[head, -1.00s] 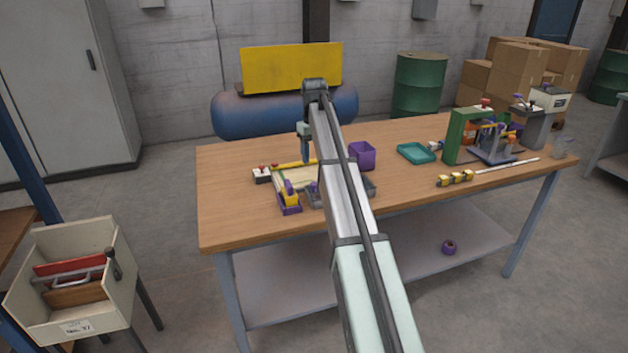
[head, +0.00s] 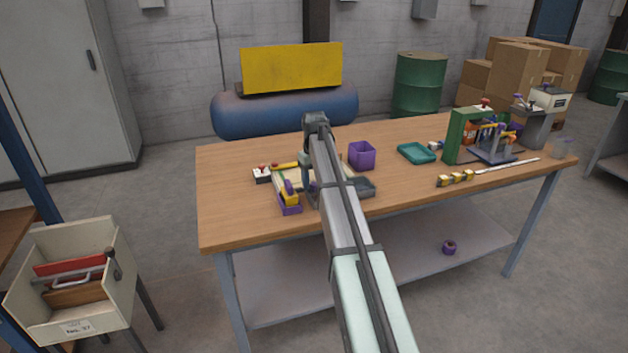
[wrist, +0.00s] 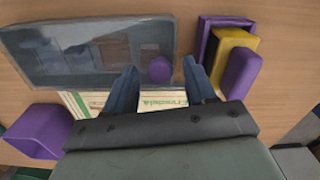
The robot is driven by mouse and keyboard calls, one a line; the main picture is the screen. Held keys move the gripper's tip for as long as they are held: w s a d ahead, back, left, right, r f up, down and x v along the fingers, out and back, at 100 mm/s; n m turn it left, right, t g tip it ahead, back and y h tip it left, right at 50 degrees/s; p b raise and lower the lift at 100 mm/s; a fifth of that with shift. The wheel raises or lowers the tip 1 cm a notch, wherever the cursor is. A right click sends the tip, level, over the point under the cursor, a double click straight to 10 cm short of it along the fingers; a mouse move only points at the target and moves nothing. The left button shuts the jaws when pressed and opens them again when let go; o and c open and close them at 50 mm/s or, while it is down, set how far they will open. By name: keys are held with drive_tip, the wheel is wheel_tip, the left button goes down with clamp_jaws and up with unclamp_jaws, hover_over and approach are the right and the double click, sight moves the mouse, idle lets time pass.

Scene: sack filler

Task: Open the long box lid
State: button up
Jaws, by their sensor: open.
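The long grey box (wrist: 30,72) lies across the upper left of the wrist view, with darker shapes inside seen through its clear lid (wrist: 100,32). The lid looks closed. A round purple knob (wrist: 159,69) is at the lid's right end. My gripper (wrist: 160,88) is open, with one finger to the left of the knob and one to the right; I cannot tell whether either touches it. In the head view my gripper (head: 309,192) is low over the table at the box's left end, and my arm hides much of the box (head: 362,187).
A purple holder with a yellow block (wrist: 232,50) stands close right of the box. An open purple bin (head: 362,155) stands behind the box. A printed card (wrist: 90,103) lies under my gripper. A teal tray (head: 415,153) and green-framed stand (head: 458,137) are farther right.

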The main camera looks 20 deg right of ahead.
drive_tip(key=shift+c, duration=0.3)
clamp_jaws()
idle(0.3)
approach(367, 181)
wheel_tip(367, 181, down, 5)
drive_tip(key=shift+f, duration=0.1)
drive_tip(key=shift+o, duration=0.3)
unclamp_jaws()
